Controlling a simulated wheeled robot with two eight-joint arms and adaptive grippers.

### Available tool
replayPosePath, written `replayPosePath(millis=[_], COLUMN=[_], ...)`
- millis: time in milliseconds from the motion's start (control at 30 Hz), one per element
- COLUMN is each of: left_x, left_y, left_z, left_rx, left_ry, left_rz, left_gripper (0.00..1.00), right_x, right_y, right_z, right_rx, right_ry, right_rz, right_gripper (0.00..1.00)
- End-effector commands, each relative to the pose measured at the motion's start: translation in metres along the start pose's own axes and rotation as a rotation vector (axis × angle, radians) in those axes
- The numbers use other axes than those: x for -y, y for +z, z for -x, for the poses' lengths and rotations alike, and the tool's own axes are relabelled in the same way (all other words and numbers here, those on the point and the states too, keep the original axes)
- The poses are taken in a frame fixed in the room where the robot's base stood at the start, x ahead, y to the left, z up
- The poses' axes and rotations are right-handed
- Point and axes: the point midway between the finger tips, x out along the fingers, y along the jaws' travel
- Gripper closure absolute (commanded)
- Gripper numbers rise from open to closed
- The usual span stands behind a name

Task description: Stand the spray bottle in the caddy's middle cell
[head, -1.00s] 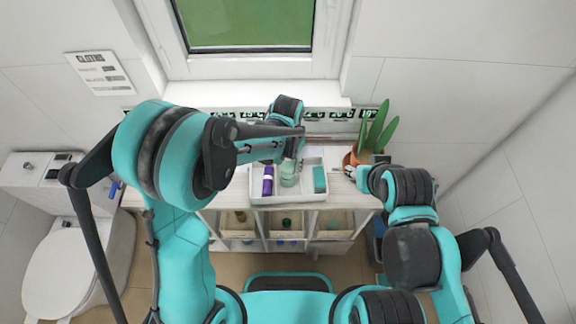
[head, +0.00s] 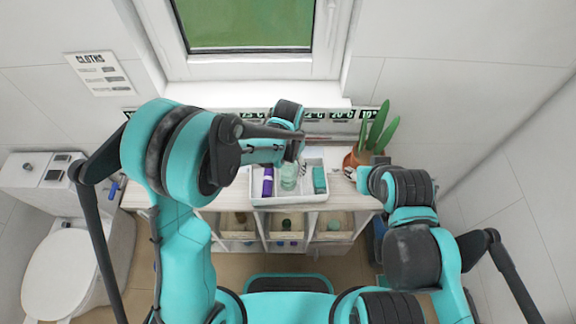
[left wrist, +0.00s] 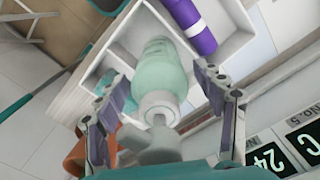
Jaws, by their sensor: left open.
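The spray bottle (head: 289,178), pale green with a white spray head, stands in the middle cell of the white caddy (head: 290,201). In the left wrist view the bottle (left wrist: 160,75) shows between my fingers, its head towards the camera. My left gripper (head: 296,165) is open around the bottle's upper part, with gaps visible on both sides in the left wrist view (left wrist: 160,97). A purple bottle (head: 268,182) is in the caddy's left cell and a teal item (head: 319,180) in its right cell. My right gripper (head: 345,172) is right of the caddy, its fingers small and unclear.
The caddy sits on a cart (head: 220,201) with several open compartments below. A potted plant (head: 374,132) stands right of the caddy, close to my right gripper. A window sill and a strip of number labels (head: 340,126) run behind. A toilet (head: 65,270) is at the left.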

Motion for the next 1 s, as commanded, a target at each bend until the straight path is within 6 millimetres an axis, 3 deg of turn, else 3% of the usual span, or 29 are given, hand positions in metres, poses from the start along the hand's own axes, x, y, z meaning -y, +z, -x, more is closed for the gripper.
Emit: replayPosePath(millis=[300,500,867,1000], left_x=[0.0,0.0,0.002,0.017], left_y=[0.001,0.0,0.003,0.022], left_z=[0.069,0.104,0.121,0.14], left_rx=[0.0,0.0,-0.007,-0.064], left_ry=[0.0,0.0,-0.001,-0.011], left_rz=[0.0,0.0,0.007,0.059], left_gripper=[0.31,0.31,0.31,0.31], right_x=[0.0,0.0,0.0,0.0], right_y=[-0.007,-0.009,-0.01,-0.01], right_z=[0.01,0.013,0.014,0.014], right_rx=[0.0,0.0,0.0,0.0], right_ry=[0.0,0.0,0.0,0.0], right_rz=[0.0,0.0,0.0,0.0], right_gripper=[0.6,0.6,0.6,0.6])
